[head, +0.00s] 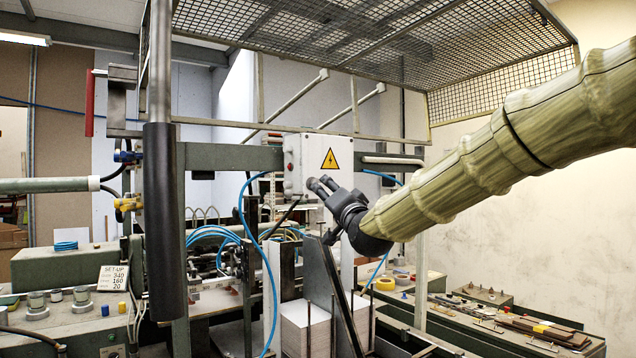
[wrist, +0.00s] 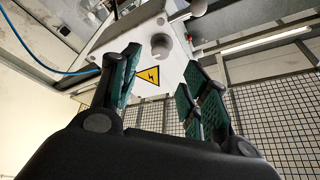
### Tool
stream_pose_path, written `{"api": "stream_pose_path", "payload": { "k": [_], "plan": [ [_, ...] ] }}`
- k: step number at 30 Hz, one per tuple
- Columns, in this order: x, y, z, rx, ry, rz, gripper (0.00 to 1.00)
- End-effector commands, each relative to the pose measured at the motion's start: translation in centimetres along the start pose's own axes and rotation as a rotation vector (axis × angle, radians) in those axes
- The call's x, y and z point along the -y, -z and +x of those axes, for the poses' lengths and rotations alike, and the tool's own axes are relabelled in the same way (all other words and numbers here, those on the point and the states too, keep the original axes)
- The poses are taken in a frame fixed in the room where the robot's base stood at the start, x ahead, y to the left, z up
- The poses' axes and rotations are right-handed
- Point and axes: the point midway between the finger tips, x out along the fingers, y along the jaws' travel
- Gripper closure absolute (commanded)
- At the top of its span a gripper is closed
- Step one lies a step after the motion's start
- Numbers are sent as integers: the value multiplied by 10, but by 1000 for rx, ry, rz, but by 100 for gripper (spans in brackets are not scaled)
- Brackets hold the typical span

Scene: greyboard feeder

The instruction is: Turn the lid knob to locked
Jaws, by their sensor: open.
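A white box with a yellow warning triangle (head: 330,159) hangs on the machine's crossbeam in the head view. It fills the upper middle of the wrist view (wrist: 176,72). A round grey knob (wrist: 161,45) sits on its face beside the triangle in the wrist view. Whether it points to locked cannot be told. In the head view my gripper covers that part of the box. My gripper (head: 321,186) is close in front of the box. In the wrist view my gripper (wrist: 164,72) is open, its green-padded fingers spread either side of the knob and triangle, with nothing held.
A wire mesh guard (head: 370,35) hangs above the box. A dark padded post (head: 162,220) stands to the left. Blue hoses (head: 272,290) loop below the box. A stack of board (head: 305,330) stands beneath. A bench with tools (head: 500,325) lies at right.

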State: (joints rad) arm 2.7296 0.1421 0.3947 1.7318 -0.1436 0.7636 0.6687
Motion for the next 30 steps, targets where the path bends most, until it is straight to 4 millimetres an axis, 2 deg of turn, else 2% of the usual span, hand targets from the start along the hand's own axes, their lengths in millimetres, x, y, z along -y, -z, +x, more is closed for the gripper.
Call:
{"api": "stream_pose_path", "payload": {
  "k": [1, 6, 12, 18, 27, 28, 30],
  "plan": [
    [2, 2, 11, 1, -1, -2, 54],
    [2, 2, 38, 2, -1, -2, 54],
    [1, 1, 62, 2, -1, -2, 54],
    [0, 0, 72, 1, -1, -1, 54],
    [-1, 0, 74, 1, -1, 0, 54],
    [-1, 0, 74, 1, -1, 0, 56],
    [-1, 0, 74, 1, -1, 0, 69]
  ]
}}
